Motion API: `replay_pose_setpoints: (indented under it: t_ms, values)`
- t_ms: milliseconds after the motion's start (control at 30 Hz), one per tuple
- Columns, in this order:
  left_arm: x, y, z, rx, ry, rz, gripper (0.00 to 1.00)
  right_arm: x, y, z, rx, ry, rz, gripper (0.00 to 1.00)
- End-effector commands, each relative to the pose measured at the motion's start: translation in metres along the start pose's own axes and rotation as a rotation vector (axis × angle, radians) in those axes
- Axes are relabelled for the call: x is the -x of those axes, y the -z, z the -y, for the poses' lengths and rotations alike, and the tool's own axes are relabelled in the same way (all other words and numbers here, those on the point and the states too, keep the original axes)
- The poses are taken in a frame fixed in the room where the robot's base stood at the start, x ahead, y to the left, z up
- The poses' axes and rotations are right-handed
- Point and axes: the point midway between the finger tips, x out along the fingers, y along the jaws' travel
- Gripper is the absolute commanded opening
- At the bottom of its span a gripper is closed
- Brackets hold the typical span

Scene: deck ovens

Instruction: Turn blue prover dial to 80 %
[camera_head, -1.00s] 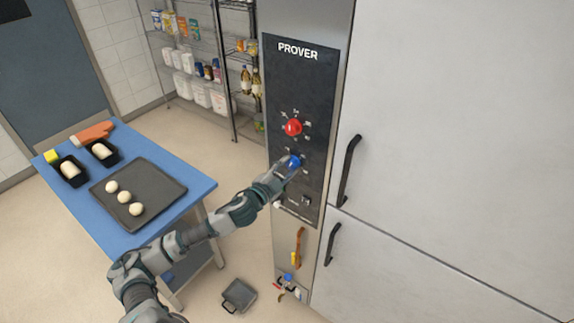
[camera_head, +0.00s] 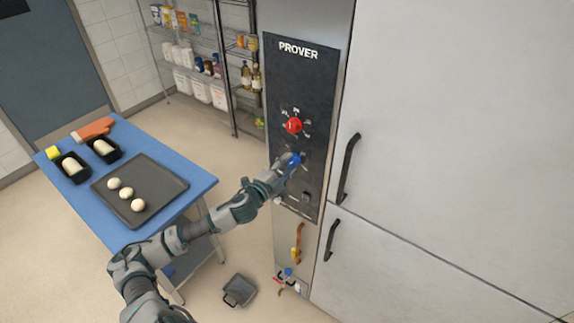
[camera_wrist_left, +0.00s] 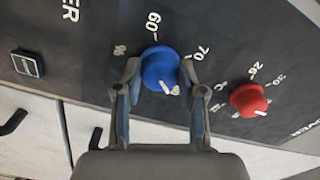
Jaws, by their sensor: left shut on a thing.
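The blue prover dial (camera_head: 295,159) is on the dark prover panel (camera_head: 287,75), below a red dial (camera_head: 294,125). In the left wrist view the blue dial (camera_wrist_left: 160,66) sits between the two fingers of my left gripper (camera_wrist_left: 160,75), which is shut on it. The dial's white pointer mark (camera_wrist_left: 168,88) faces down toward the gripper in that view. The printed 60 and 70 show around the dial; another number at its left is hard to read. The left arm reaches in from the lower left in the head view. My right gripper is not in view.
A small switch (camera_wrist_left: 27,64) and the red dial (camera_wrist_left: 248,99) flank the blue dial in the wrist view. Large pale doors with black handles (camera_head: 347,168) stand right of the panel. A blue table (camera_head: 142,150) with a tray and dough is at the left.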

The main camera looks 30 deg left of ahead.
Motion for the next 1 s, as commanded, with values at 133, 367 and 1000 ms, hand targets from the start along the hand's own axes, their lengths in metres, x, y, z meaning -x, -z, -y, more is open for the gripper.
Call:
replay_pose_setpoints:
  t_ms: [133,367,1000]
  values:
    - [0.000,-0.001,-0.006,0.003,-0.011,0.003,0.52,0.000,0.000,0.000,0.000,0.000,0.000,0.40]
    - [0.000,0.000,-0.003,0.002,-0.006,0.001,0.65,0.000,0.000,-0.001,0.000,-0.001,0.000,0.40]
    - [0.063,-0.001,-0.005,0.000,-0.011,0.001,0.65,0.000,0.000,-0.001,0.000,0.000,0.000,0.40]
